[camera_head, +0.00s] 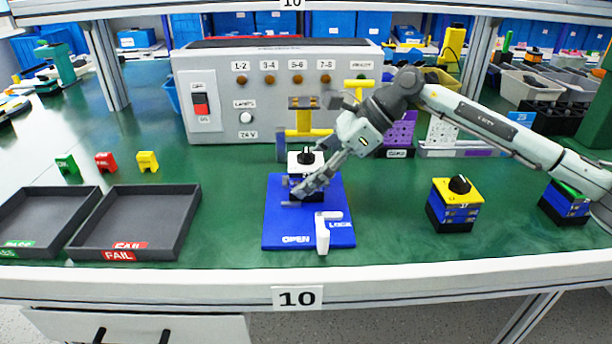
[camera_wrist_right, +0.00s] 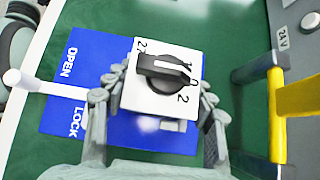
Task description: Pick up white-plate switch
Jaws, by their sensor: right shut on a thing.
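The white-plate switch (camera_head: 305,161) has a white top plate and a black knob. It stands upright at the back part of the blue OPEN/LOCK board (camera_head: 285,225). In the right wrist view the switch (camera_wrist_right: 184,58) faces the camera, with its knob turned aslant. My right gripper (camera_head: 312,183) reaches in from the right. Its fingers (camera_wrist_right: 160,105) lie on both sides of the switch and are shut on it. I cannot tell whether the switch's base is clear of the board. My left gripper is not in view.
A white clamp handle (camera_head: 322,235) sits at the board's front. A yellow-plate switch (camera_head: 457,205) and a green-topped one (camera_head: 566,203) stand to the right. Two dark trays, one a FAIL tray (camera_head: 185,225), are on the left. A grey control box (camera_head: 210,75) stands behind, with a yellow-handled fixture before it.

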